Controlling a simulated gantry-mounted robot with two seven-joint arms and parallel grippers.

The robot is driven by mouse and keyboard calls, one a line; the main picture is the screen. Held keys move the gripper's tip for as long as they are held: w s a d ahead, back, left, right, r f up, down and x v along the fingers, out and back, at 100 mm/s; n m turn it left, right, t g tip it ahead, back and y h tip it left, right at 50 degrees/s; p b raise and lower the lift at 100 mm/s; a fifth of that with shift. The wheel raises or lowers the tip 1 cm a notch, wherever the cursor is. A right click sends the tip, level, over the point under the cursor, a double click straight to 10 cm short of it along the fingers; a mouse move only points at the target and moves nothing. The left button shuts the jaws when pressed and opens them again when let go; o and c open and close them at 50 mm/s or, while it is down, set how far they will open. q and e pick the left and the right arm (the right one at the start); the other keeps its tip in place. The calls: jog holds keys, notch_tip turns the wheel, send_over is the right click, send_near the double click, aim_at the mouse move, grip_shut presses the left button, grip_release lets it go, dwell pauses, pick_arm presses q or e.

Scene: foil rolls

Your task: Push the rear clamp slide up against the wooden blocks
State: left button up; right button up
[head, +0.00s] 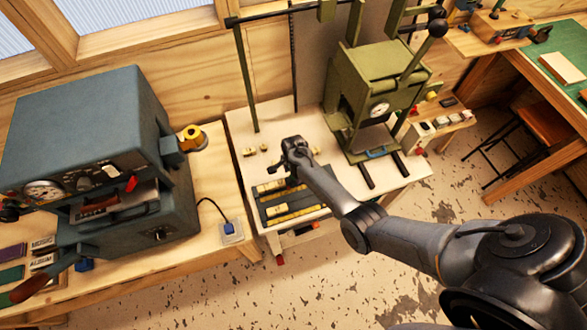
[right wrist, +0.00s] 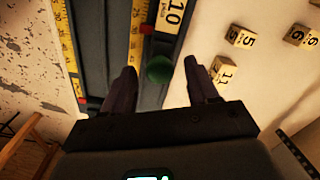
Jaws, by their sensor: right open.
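A dark grey tray (head: 262,207) with yellow scale strips lies on the white table. In the right wrist view, a round green knob (right wrist: 158,70) sits on its dark rail; it appears to belong to the rear clamp slide, whose body is mostly hidden. A wooden block marked 10 (right wrist: 172,14) lies along the rail beyond the knob, with a small red part (right wrist: 147,28) beside it. My right gripper (right wrist: 159,66) is open, with one finger on either side of the knob; I cannot tell whether they touch it. In the head view this gripper (head: 292,165) covers the rear of the tray.
Loose number blocks (right wrist: 239,37) lie on the white table (right wrist: 225,75) beside the tray. A green press (head: 375,95) stands behind on the right. A large blue-grey machine (head: 90,145) stands on the wooden bench at left.

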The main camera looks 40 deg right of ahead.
notch_tip(320, 180, up, 10)
jog(key=p, duration=0.1)
jog(key=shift+r, duration=0.25)
jog(key=shift+s, duration=0.15)
dwell(0.4)
